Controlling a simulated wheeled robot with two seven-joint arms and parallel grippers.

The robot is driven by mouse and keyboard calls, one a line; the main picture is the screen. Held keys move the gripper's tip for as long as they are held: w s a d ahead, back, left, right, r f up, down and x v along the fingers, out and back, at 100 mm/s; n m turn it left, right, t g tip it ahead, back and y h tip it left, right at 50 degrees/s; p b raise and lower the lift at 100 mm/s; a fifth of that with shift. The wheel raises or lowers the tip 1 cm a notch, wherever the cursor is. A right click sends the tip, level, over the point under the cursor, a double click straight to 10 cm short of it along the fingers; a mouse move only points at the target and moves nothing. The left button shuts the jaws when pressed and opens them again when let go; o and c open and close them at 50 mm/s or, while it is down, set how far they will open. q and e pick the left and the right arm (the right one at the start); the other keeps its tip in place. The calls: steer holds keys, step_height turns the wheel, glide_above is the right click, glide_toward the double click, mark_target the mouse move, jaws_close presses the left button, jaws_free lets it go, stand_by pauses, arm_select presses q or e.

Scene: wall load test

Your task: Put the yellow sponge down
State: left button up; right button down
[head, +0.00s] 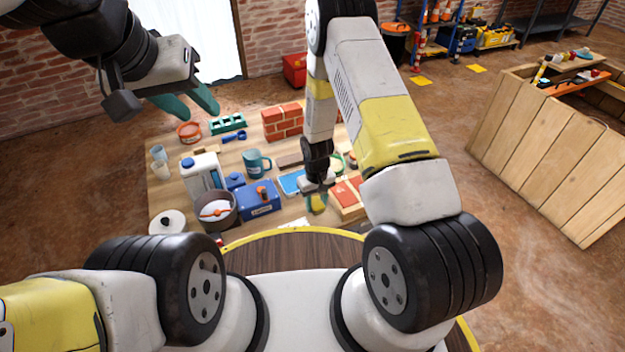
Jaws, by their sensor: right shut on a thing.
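The yellow sponge (317,203) shows as a small yellow patch between the teal fingers of my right gripper (316,208). That gripper is shut on it and points down over the front part of the wooden table (165,190). The fingers and wrist hide much of the sponge, and I cannot tell whether it touches the tabletop. My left gripper (199,113) is raised at the upper left, its teal fingers apart and empty, away from the sponge.
Near the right gripper are a blue tray (291,182), a red-topped box (347,196) and a blue box (260,200). A wooden crate (540,150) stands right.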

mark_target(316, 207)
steer(key=shift+w+d+f, duration=0.1)
steer(key=shift+w, duration=0.5)
steer(key=shift+s+f, duration=0.1)
steer(key=shift+f, duration=1.6)
steer(key=c, duration=1.1)
jaws_free()
steer(key=shift+f, duration=0.1)
steer(key=shift+c, duration=0.2)
